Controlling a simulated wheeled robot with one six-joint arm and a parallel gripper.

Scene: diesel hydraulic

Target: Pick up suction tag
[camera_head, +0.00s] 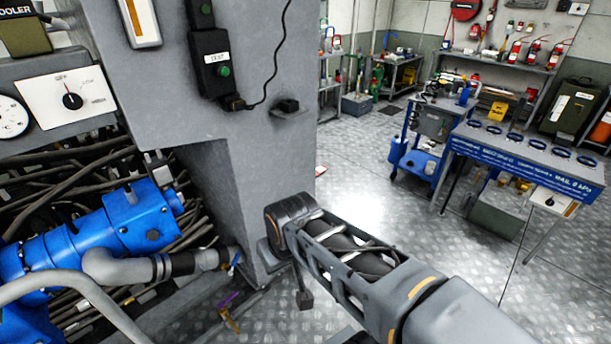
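No label that reads as a suction tag is legible. A small yellow-orange item (230,319) with a purple strip beside it lies low at the bottom, below the blue pump; I cannot tell whether it is the tag. My arm comes in from the lower right, and its wrist hangs beside the grey column. My gripper (303,298) is only partly visible below the wrist as a small dark piece. Its fingers are mostly hidden, so its opening and any contents cannot be told.
The blue pump (95,235) with grey hoses and dark cables fills the left. A grey column (215,110) with a switch box (212,65) stands beside my wrist. The metal floor (365,170) between is open.

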